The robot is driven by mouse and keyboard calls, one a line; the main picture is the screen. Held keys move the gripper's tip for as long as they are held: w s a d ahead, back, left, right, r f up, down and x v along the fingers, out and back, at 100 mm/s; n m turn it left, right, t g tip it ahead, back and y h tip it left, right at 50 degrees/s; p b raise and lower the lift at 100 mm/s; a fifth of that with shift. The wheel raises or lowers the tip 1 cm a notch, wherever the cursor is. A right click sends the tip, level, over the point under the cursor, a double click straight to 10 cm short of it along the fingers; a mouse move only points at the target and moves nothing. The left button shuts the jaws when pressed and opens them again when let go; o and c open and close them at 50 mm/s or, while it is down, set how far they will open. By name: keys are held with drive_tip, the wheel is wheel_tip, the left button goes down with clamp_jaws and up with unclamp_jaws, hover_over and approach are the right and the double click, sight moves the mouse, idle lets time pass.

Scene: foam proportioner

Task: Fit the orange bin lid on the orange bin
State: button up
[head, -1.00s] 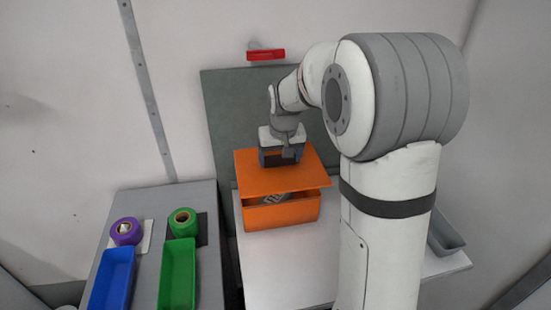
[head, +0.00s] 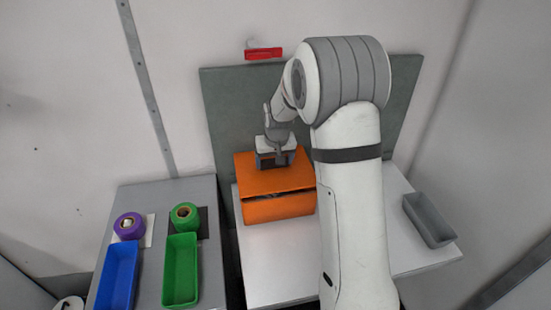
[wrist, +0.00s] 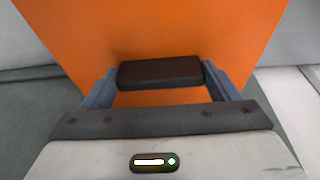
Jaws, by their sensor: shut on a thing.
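The orange bin (head: 280,208) stands on the white table against the grey-green panel. The orange bin lid (head: 258,183) lies over its top, and a thin dark gap shows between lid and bin along the front. I cannot tell whether the lid touches the bin at the back. My gripper (head: 277,162) is above the lid, shut on its dark handle. In the wrist view my gripper (wrist: 160,80) has a finger at each end of the dark handle (wrist: 160,72), with the orange lid (wrist: 180,30) filling the view behind. The bin's inside is hidden.
A grey tray (head: 430,222) stands on the right of the white table (head: 285,280). On the grey side table are a blue bin (head: 117,278), a green bin (head: 180,270), a purple roll (head: 129,227) and a green roll (head: 185,216). A red object (head: 263,54) is on the wall.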

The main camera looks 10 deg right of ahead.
drive_tip(key=shift+f+b, duration=0.55)
drive_tip(key=shift+f, duration=0.1)
drive_tip(key=o, duration=1)
drive_tip(key=shift+c, duration=0.2)
